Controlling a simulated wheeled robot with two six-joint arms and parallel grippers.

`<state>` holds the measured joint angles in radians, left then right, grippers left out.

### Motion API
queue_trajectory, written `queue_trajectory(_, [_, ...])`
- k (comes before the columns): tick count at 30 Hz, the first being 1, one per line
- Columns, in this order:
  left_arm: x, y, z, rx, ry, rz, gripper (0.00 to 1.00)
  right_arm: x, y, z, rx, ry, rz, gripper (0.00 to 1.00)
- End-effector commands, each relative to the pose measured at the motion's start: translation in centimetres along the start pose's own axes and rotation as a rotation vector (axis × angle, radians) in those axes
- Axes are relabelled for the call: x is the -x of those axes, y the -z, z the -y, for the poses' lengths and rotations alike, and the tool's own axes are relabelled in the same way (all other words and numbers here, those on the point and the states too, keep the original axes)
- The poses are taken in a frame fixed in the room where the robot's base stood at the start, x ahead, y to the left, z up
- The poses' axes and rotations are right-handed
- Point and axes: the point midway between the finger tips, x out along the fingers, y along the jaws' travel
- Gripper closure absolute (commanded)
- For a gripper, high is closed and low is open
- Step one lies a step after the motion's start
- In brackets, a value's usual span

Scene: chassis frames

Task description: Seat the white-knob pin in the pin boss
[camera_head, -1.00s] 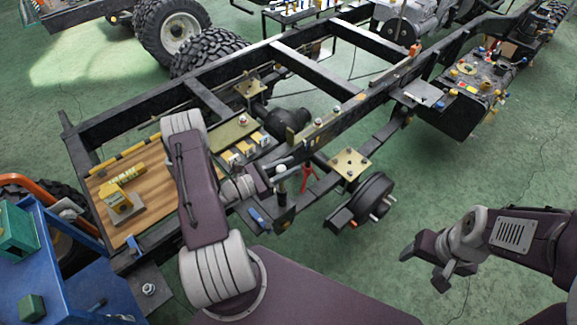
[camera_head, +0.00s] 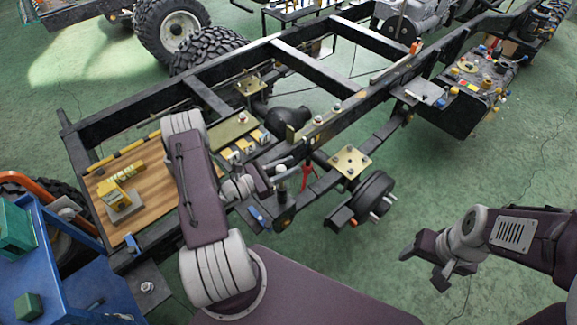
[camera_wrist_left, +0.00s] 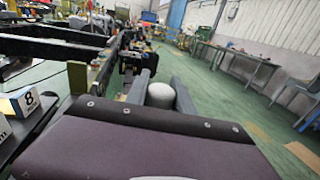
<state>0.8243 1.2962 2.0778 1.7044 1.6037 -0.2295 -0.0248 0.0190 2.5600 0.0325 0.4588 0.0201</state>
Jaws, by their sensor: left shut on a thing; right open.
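The white-knob pin shows its round white knob (camera_head: 281,169) in the head view, with a darker body below it beside the chassis rail. In the left wrist view the pale knob (camera_wrist_left: 161,95) sits between two dark fingers. My left gripper (camera_head: 275,184) reaches in from the left and is shut on the pin. The pin's lower end is hidden, and I cannot make out the pin boss clearly or tell whether the pin is in it. My right gripper (camera_head: 425,265) is open and empty over the green floor at the right.
The black chassis rail (camera_head: 350,106) runs behind the pin. A red tool (camera_head: 307,175) and a yellow plate (camera_head: 350,160) above a wheel hub (camera_head: 372,192) are close on its right. A wooden board (camera_head: 153,198) and blue cart (camera_head: 75,275) are left. Floor between hub and right gripper is clear.

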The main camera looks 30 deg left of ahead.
Motion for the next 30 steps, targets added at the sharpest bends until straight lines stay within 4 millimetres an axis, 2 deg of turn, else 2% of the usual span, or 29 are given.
queue_trajectory(15, [0.0,1.3,0.0,0.0,0.0,0.001,1.0,-1.1,-0.1,0.0,0.0,0.0,0.0,0.35])
queue_trajectory(30, [0.0,1.4,0.0,0.0,0.0,0.001,1.0,-1.2,-0.1,0.0,0.0,0.0,0.0,0.35])
